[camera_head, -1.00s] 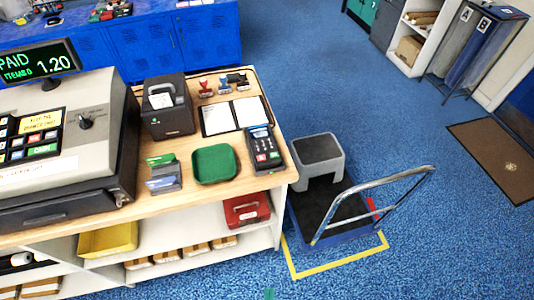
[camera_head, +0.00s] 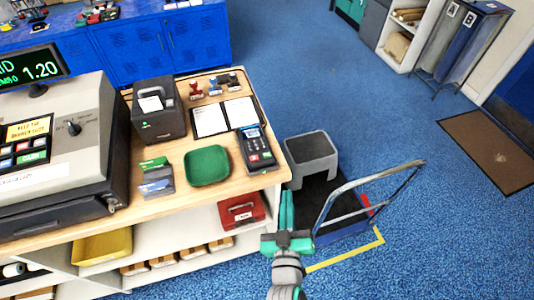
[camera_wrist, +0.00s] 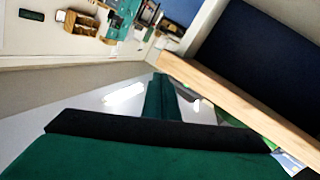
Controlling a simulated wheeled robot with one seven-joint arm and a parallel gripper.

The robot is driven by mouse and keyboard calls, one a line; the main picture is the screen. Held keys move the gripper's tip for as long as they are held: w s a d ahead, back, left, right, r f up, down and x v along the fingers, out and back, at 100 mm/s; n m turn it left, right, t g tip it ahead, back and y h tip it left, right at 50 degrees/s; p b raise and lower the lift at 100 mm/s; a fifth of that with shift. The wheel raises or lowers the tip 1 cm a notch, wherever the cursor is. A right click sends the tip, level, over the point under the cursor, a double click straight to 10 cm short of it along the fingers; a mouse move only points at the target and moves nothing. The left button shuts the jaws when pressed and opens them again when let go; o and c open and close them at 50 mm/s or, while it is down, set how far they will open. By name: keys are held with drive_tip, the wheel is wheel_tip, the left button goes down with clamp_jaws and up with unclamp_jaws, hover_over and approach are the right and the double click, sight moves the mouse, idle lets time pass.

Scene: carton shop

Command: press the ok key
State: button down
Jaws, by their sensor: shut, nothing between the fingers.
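The black card terminal (camera_head: 256,150) lies at the right end of the wooden counter, with a lit screen and small coloured keys, a green one among them. The lettering on its keys is too small to read. My green gripper (camera_head: 287,195) is in front of the counter's right end, to the right of and nearer than the terminal, apart from it. Its fingers are together and empty. In the wrist view the gripper (camera_wrist: 160,95) points past the counter's wooden edge (camera_wrist: 240,95), and the terminal's keys are not visible there.
The cash register (camera_head: 50,150) is at left. A grey step stool (camera_head: 312,150) and a trolley handle (camera_head: 350,185) stand right of the counter.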

drive_tip(key=w+d+r+m+g+h, duration=0.2)
drive_tip(key=w+r+m+h, duration=0.3)
drive_tip(key=w+r+m, duration=0.45)
drive_tip(key=w+d+r+m+g+h, duration=0.15)
drive_tip(key=w+r+m+h, duration=0.35)
drive_tip(key=r, duration=0.7)
drive_tip(key=m+g+y, duration=0.5)
drive_tip(key=g+y, duration=0.1)
drive_tip(key=g, duration=0.1)
hover_over(264, 157)
wheel_tip(264, 157, down, 4)
drive_tip(key=shift+s+t, duration=0.1)
drive_tip(key=shift+t, duration=0.15)
drive_tip(key=shift+f, duration=4.35)
drive_tip(key=shift+f, duration=0.15)
drive_tip(key=shift+f, duration=0.3)
